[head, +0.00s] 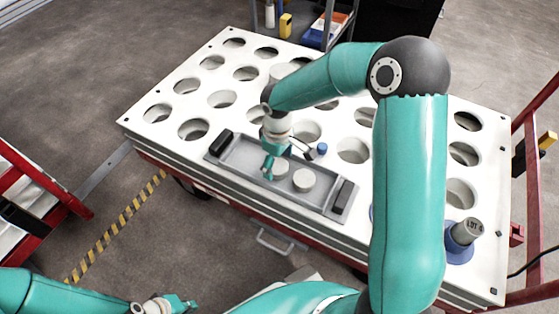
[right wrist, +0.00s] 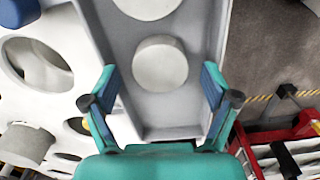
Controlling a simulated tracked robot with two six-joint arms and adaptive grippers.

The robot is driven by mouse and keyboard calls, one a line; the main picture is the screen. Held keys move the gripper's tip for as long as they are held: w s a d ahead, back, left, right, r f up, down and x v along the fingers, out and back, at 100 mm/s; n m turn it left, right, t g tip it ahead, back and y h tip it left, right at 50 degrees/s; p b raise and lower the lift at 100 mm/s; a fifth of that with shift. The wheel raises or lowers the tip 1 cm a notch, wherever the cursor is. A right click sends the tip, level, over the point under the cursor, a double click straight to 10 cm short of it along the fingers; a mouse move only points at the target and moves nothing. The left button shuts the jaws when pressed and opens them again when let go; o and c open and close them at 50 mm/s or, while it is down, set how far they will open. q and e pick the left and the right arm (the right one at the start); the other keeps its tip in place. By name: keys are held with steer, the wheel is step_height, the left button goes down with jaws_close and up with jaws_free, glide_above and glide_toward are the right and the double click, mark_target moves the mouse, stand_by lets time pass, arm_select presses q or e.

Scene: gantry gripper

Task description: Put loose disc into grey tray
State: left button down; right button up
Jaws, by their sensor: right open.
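The grey tray (head: 238,156) lies on the white plate, with a black block at each end. My right gripper is open and empty, low over the tray. In the right wrist view, one disc (right wrist: 160,63) lies ahead, between the lines of the open fingers (right wrist: 160,88), and another (right wrist: 147,6) is cut by the top edge. My left gripper (head: 178,303) is at the bottom left, away from the plate; its jaw gap is unclear.
The white plate (head: 140,118) has rows of round holes. A grey cylinder on a blue base (head: 462,238) stands at its right corner. A small blue piece (head: 322,149) is beside the tray. Red frames (head: 45,180) flank the cart. My right arm hides part of the plate.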

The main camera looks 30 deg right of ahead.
mark_target(278, 166)
step_height(278, 166, up, 11)
steer(key=p, duration=0.3)
steer(key=shift+r+p, duration=0.15)
steer(key=shift+p, duration=0.15)
